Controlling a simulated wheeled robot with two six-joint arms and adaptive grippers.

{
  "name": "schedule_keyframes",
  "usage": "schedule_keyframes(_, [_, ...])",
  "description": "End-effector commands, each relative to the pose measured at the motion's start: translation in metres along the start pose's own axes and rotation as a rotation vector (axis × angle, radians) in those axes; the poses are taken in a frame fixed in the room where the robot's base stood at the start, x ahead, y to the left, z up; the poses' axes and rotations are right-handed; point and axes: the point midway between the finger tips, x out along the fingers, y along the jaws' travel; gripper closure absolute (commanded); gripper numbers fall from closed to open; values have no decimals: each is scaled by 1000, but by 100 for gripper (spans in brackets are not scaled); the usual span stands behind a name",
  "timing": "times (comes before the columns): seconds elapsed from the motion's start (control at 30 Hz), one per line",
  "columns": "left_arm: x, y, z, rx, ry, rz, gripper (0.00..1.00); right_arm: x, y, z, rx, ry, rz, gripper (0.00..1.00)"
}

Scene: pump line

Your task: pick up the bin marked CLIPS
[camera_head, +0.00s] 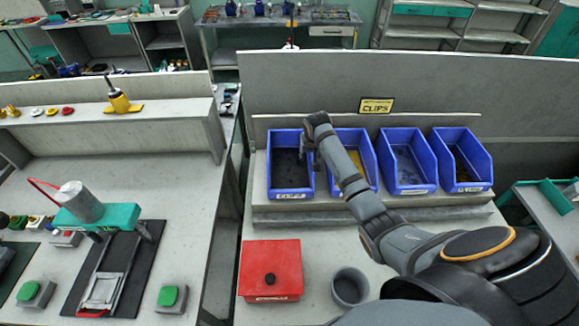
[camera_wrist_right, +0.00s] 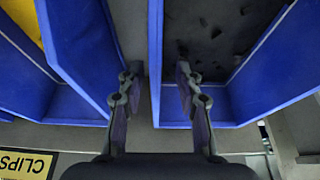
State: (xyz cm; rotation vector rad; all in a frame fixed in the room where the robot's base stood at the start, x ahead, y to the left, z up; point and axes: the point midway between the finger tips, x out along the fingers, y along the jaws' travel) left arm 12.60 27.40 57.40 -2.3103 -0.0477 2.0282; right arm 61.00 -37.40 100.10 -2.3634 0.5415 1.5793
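Several blue bins stand in a row on a raised grey shelf: the far-left bin with dark contents (camera_head: 291,178), a bin with yellow contents (camera_head: 364,158), and two more (camera_head: 407,165) (camera_head: 459,158) to the right. Their small front labels are unreadable. A yellow CLIPS sign (camera_head: 376,105) is behind the row; it also shows upside down in the right wrist view (camera_wrist_right: 26,165). My right gripper (camera_head: 306,157) is open at the far-left bin's back right. In the right wrist view, that bin's side wall (camera_wrist_right: 155,60) shows between the fingertips (camera_wrist_right: 156,72); contact is unclear.
A red box (camera_head: 270,270) with a black knob and a grey cup (camera_head: 349,288) stand in front of the shelf. A grey panel (camera_head: 450,85) rises behind the bins. A bench (camera_head: 180,190) with a green-and-grey fixture (camera_head: 95,212) is at left.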

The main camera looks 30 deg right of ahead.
Motion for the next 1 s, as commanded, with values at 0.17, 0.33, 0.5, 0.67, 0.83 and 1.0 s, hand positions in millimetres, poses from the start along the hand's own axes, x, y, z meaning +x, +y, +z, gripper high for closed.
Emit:
schedule_keyframes(0.17, [-13,-2,9,1,-17,-1,60,26,3,-3,1,-4,0,65])
schedule_keyframes(0.33, [-14,-3,25,3,-41,-2,60,40,3,-3,-1,0,0,65])
schedule_keyframes(0.5, [-14,-3,25,3,-40,-3,60,41,3,-3,-2,0,0,65])
schedule_keyframes(0.67, [-14,-5,21,4,-35,-5,60,41,3,-3,-1,0,0,83])
schedule_keyframes(0.83, [-14,-6,18,4,-30,-5,60,41,3,-3,-1,-1,0,100])
schedule_keyframes(1.0, [-14,-6,17,4,-28,-5,60,41,3,-3,-1,-1,0,100])
